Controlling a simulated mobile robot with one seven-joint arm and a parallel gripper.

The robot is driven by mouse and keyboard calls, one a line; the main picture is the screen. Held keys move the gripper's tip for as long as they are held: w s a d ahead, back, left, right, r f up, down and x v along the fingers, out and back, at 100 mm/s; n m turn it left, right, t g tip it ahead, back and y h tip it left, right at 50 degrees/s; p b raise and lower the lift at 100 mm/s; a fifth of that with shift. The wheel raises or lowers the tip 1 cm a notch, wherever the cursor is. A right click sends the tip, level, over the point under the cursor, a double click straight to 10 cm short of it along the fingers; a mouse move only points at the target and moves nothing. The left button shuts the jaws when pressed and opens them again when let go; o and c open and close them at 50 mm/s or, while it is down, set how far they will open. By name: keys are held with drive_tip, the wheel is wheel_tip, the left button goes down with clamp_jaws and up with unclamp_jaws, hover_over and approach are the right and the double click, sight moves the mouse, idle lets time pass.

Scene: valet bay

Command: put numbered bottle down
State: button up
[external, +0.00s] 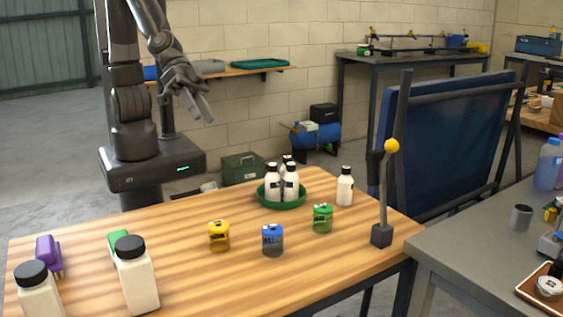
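Small white bottles with black caps and dark labels stand on the wooden table. Several are grouped in a round green tray (281,204); a front one (291,182) shows clearly and those behind are partly hidden. One white bottle (345,187) stands alone, upright, to the right of the tray. Any numbers on them are too small to read. My gripper (199,114) is raised well above and behind the table's far edge, left of the tray. Its fingers look spread, with no bottle visible between them.
Yellow (219,236), blue (272,240) and green (322,218) canisters stand mid-table. Two large white bottles (136,275) (38,292) and purple (48,255) and green brushes are at the left. A post with a yellow knob (391,146) rises at the right corner. The table's left middle is clear.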

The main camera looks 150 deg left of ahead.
drive_tip(key=s+d+r+m+g+h, duration=0.1)
drive_tip(key=s+d+r+m+h, duration=0.2)
drive_tip(key=s+d+r+m, duration=0.35)
drive_tip(key=s+m+g+y, duration=0.1)
drive_tip(key=s+g, duration=0.2)
drive_tip(key=s, duration=1.2)
drive_tip(key=shift+s+d+f, duration=0.25)
drive_tip(key=shift+d+f, duration=0.1)
drive_tip(key=shift+f, duration=0.05)
drive_tip(key=shift+o, duration=0.6)
drive_tip(key=shift+m, duration=0.25)
